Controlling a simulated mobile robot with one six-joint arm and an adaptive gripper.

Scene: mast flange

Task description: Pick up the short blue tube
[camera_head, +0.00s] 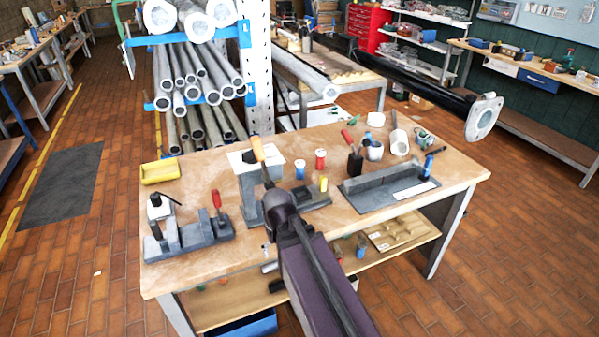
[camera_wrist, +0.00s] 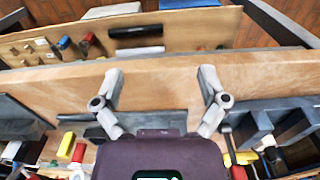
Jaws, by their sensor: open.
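A short blue tube (camera_head: 300,169) with a pale top stands upright on the workbench (camera_head: 210,262) in the head view. A red tube (camera_head: 320,158) and a yellow tube (camera_head: 323,184) stand close to it on the right. In the wrist view the red tube (camera_wrist: 78,153) and yellow tube (camera_wrist: 67,142) show at the lower left; I cannot clearly pick out the blue one there. My gripper (camera_wrist: 160,76) is open and empty, with its two grey fingers spread over the bench's front part. In the head view my arm hides part of the bench and most of my gripper.
A grey fixture (camera_head: 390,187) stands to the right, and another with a red-handled tool (camera_head: 217,200) to the left. A yellow bin (camera_head: 160,171) is at the back left. A lower shelf (camera_wrist: 195,38) holds small parts. The front strip of the bench is fairly clear.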

